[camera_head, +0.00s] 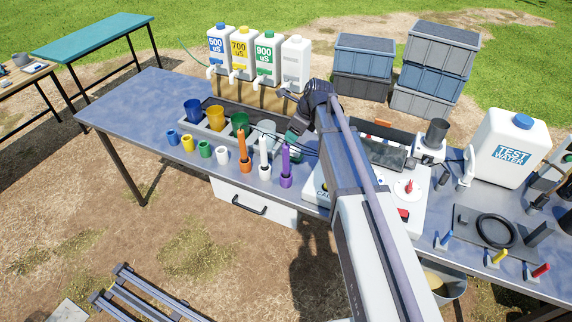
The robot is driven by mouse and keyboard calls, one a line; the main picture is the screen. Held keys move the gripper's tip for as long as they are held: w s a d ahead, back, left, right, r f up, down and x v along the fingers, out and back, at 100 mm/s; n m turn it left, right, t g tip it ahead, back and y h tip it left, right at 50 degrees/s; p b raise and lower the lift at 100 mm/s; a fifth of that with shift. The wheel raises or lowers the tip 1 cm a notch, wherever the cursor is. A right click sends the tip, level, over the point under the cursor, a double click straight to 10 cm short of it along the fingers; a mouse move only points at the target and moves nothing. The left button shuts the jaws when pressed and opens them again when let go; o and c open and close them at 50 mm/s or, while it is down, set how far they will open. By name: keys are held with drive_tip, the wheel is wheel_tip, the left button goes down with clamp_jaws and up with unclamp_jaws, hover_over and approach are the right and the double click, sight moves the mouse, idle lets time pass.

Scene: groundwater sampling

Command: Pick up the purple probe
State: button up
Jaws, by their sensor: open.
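The purple probe (286,163) stands upright in a purple holder near the front edge of the blue-grey table (140,95). It is the rightmost of three probes in a row, beside a white probe (264,155) and an orange probe (243,150). My arm comes in from the lower right and ends in a dark wrist above the table, behind the probe in the picture. My gripper (300,119) is small and partly hidden there; it is open, apart from the purple probe. Nothing is seen held in it.
Small blue, yellow, green and white cups (205,149) stand left of the probes. A grey tray (215,137) with larger cups lies behind them. An instrument case is partly hidden under my arm. A test water jug (511,147) stands right. The table's left end is clear.

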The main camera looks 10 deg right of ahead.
sight(284, 150)
drive_tip(key=b+x, duration=0.5)
drive_tip(key=x, duration=0.1)
drive_tip(key=b+x, duration=0.5)
drive_tip(key=shift+s+d+f, duration=0.1)
drive_tip(key=shift+s+d, duration=0.1)
drive_tip(key=shift+d, duration=0.05)
drive_tip(key=shift+w+a+f, duration=0.1)
drive_tip(key=shift+a+f, duration=0.05)
drive_tip(key=shift+r, duration=0.3)
clamp_jaws()
